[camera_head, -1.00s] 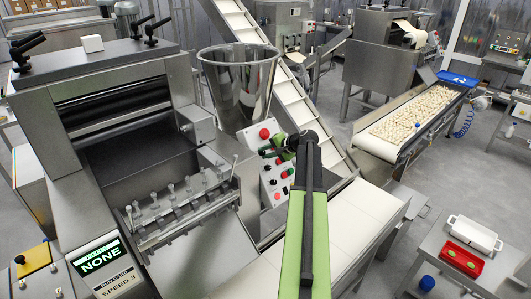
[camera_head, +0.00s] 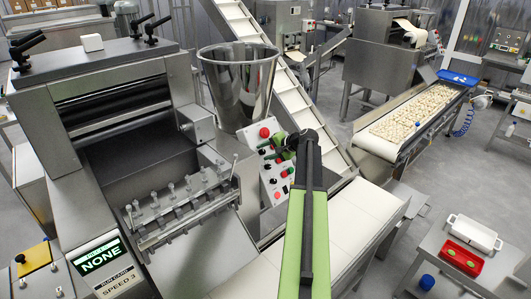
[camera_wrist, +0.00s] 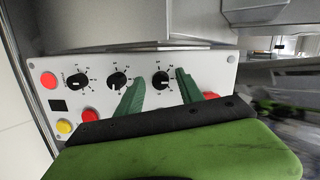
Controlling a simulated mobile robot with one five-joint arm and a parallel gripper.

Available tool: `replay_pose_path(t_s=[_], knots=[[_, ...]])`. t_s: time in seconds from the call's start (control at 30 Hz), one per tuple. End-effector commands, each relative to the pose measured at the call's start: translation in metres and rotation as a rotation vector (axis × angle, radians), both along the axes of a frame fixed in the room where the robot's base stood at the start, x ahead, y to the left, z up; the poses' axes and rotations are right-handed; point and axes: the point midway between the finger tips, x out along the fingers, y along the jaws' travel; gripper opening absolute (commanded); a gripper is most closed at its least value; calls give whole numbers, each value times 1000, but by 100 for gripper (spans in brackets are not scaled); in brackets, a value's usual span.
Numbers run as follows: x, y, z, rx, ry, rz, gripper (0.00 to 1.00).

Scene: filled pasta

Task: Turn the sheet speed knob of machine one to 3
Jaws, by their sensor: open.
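A white control panel (camera_head: 275,185) is on the machine at the left, below the steel hopper. In the wrist view the panel (camera_wrist: 205,62) carries three black knobs with dial marks: a left knob (camera_wrist: 78,82), a middle knob (camera_wrist: 117,81) and a right knob (camera_wrist: 161,80). Their labels are too small to read, so I cannot tell which is sheet speed. My gripper (camera_wrist: 158,84) is open, its two green fingertips on either side of the right knob; contact cannot be told. In the head view my gripper (camera_head: 285,147) is in front of the panel, hiding part of it.
A display (camera_head: 98,259) reads NONE above a card reading SPEED 3. The panel also has red buttons (camera_wrist: 49,80) and a yellow button (camera_wrist: 64,126). The steel hopper (camera_head: 238,85) stands close above the panel; a white conveyor (camera_head: 365,215) runs at right.

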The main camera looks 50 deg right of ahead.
Motion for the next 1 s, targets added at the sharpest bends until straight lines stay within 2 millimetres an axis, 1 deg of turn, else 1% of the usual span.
replay_pose_path(t_s=[0.07, 0.17, 0.4, 0.6, 0.7, 0.8, 1.0], knots=[[-6, 0, 7, 0, 0, -1, 44], [-21, -2, 21, 0, 0, -2, 44], [-76, -8, 63, 1, 0, -4, 44], [-117, -14, 90, 0, 0, -3, 44], [-130, -15, 97, 0, 0, -2, 44], [-138, -17, 101, 0, 0, -1, 44], [-141, -17, 100, 0, 0, 0, 44]])
